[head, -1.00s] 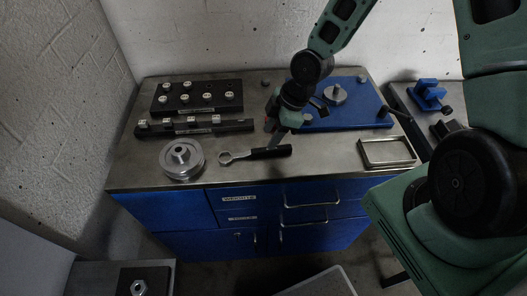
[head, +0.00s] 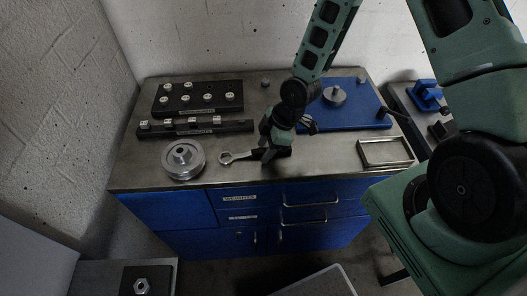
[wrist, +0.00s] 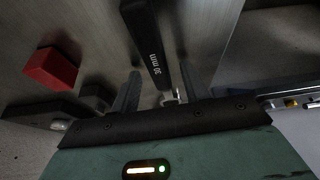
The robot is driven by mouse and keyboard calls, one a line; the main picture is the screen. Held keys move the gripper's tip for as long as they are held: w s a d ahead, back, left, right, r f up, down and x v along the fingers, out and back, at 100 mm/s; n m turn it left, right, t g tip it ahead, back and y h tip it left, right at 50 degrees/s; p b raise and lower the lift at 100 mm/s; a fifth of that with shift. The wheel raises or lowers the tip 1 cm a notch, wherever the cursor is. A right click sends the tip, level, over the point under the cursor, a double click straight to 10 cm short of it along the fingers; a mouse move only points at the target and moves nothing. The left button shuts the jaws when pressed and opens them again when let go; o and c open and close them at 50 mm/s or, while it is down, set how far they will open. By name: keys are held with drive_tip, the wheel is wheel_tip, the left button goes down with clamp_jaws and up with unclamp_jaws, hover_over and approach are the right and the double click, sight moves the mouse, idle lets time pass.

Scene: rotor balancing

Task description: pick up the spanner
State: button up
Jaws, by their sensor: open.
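The spanner (head: 241,156) lies on the metal bench top near its front edge, with its ring end to the left. Its black handle is partly hidden by my gripper (head: 272,154) in the head view. In the wrist view the spanner's black handle (wrist: 150,45), marked "30 mm", runs between the two fingers of my gripper (wrist: 158,83). The fingers are apart, one on each side of the handle, and I see no clear contact.
A silver rotor (head: 184,160) sits left of the spanner. Behind are a black rail (head: 195,127) and a black block of weights (head: 197,97). A blue plate (head: 350,112) and a metal tray (head: 386,163) are to the right. A red block (wrist: 50,68) shows in the wrist view.

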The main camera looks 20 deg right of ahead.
drive_tip(key=shift+f, duration=0.2)
clamp_jaws()
